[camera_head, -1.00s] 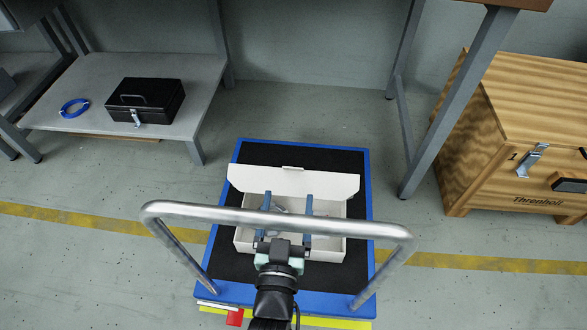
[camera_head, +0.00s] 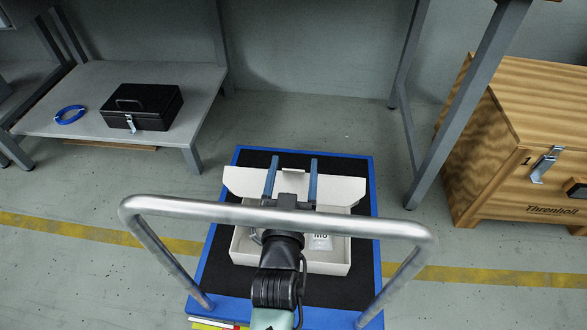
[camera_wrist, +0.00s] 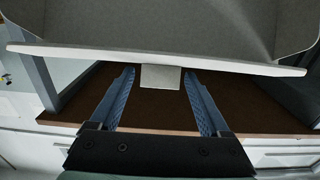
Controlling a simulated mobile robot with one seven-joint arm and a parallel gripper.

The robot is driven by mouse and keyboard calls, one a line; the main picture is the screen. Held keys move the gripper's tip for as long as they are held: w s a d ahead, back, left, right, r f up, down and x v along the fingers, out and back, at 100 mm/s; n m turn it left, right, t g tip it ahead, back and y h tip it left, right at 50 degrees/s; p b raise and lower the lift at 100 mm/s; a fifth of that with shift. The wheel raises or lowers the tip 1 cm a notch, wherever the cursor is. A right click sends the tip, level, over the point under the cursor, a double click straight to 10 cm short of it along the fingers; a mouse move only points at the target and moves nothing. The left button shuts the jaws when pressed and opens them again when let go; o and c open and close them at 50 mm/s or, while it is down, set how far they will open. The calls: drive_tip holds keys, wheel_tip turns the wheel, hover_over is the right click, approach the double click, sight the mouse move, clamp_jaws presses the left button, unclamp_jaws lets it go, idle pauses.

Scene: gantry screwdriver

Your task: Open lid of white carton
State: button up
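The white carton (camera_head: 340,262) sits on the black mat of a blue-edged cart. Its lid (camera_head: 345,190) is raised at the carton's far side, leaving the carton open to view. My gripper (camera_head: 291,160) is open, its two blue fingers apart over the middle of the lid and reaching past its top edge. In the wrist view, the pale panel of the lid (camera_wrist: 80,52) fills the top, and its small tab (camera_wrist: 161,77) shows between my open fingers (camera_wrist: 160,78). I cannot tell whether the fingers touch the lid.
The cart's steel handle (camera_head: 190,208) crosses in front of the carton, above my arm. A white item with dark lettering (camera_head: 320,242) lies inside the carton. A black box (camera_head: 145,102) and blue ring (camera_head: 70,115) rest on a low shelf. A wooden chest (camera_head: 495,170) stands at right.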

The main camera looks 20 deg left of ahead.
clamp_jaws()
drive_tip(key=shift+r, duration=0.1)
idle(0.3)
